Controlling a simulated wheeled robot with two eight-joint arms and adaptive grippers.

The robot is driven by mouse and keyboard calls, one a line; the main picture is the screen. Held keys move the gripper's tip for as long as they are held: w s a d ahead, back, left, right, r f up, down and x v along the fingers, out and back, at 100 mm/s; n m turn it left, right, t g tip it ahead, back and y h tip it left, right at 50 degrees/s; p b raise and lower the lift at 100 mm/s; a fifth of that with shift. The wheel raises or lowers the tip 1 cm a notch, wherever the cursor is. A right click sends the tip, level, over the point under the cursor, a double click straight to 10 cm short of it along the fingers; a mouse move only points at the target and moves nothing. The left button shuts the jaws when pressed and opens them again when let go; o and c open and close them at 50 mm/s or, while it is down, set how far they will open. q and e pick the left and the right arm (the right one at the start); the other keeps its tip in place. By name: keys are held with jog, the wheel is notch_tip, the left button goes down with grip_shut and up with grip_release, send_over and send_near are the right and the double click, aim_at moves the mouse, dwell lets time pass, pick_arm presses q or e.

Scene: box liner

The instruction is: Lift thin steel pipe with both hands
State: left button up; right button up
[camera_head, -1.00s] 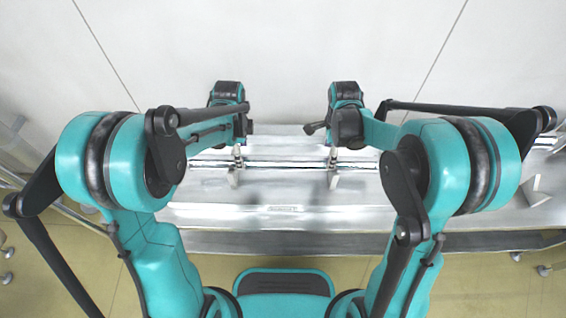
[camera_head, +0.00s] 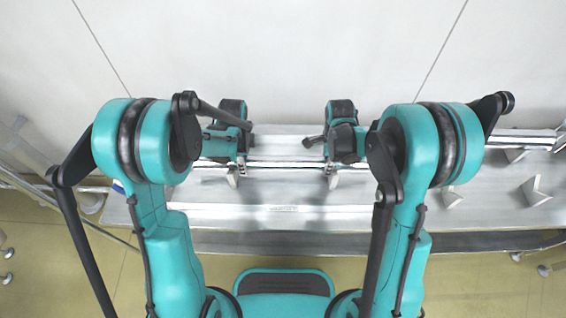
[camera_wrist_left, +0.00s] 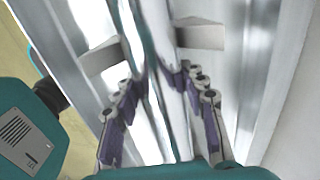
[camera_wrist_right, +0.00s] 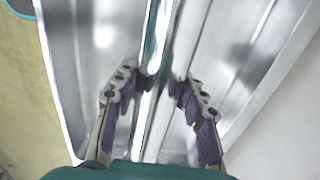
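The thin steel pipe (camera_head: 283,164) is a shiny bar lying left to right along the metal bench. My left gripper (camera_head: 233,178) and right gripper (camera_head: 332,178) point down at it, a short way apart. In the left wrist view the pipe (camera_wrist_left: 172,105) runs between the two purple-padded fingers (camera_wrist_left: 157,78). The right wrist view shows the same around the pipe (camera_wrist_right: 154,95), between the fingers (camera_wrist_right: 154,78). Both grippers look open, with gaps beside the pipe. Finger contact is hard to judge because of reflections.
The metal bench (camera_head: 270,190) has a raised front edge. A thicker shiny pipe (camera_head: 530,138) shows at the far right. My arms hide much of the bench.

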pick_arm(q)
grip_shut()
pick_arm(e)
grip_shut()
pick_arm(q)
jog(key=shift+r, duration=0.15)
pick_arm(e)
jog(key=shift+r, duration=0.15)
